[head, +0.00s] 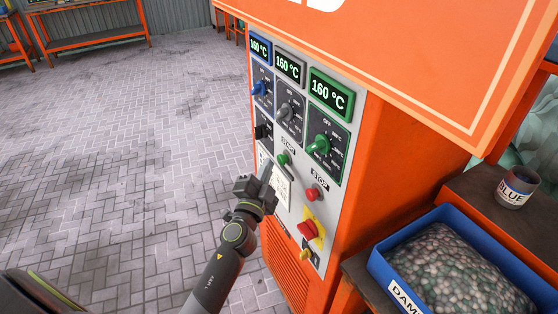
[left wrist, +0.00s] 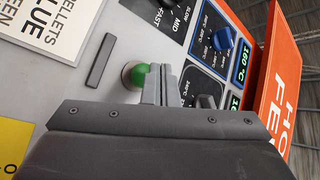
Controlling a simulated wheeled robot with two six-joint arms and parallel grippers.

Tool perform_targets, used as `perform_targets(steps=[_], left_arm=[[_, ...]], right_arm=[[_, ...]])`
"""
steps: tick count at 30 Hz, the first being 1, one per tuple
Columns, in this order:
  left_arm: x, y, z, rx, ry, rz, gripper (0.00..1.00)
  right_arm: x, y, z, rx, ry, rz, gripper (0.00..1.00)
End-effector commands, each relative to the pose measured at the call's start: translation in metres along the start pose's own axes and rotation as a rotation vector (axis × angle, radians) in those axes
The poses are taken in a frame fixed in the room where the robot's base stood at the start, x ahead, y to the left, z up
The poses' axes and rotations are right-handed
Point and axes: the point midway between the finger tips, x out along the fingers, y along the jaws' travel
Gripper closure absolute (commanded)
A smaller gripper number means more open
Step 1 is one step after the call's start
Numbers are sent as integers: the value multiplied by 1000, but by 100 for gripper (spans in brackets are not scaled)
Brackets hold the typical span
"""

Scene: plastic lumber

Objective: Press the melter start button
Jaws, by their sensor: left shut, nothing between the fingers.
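The green start button (head: 283,159) sits on the grey control panel of the orange machine, below the dials. In the left wrist view the same green button (left wrist: 137,75) shows just left of my fingertips, its edge partly hidden by them. My left gripper (head: 265,172) is shut and empty, pointing at the panel a little below and left of the button. Its closed fingers show in the left wrist view (left wrist: 162,85). Whether they touch the button I cannot tell. My right gripper is not in view.
A red stop button (head: 312,194) and a red emergency button (head: 307,229) on yellow lie lower right. Above are a green dial (head: 320,145) and 160 °C displays. A blue bin (head: 385,267) of pellets and a cup (head: 516,188) stand right. Paved floor at left is clear.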

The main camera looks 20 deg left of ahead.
Motion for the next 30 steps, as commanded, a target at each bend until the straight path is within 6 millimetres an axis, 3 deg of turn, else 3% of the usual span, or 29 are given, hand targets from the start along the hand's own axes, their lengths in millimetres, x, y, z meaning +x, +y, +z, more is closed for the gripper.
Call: perform_targets(steps=[30], left_arm=[[6,4,-5,0,0,0,100]], right_arm=[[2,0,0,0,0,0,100]])
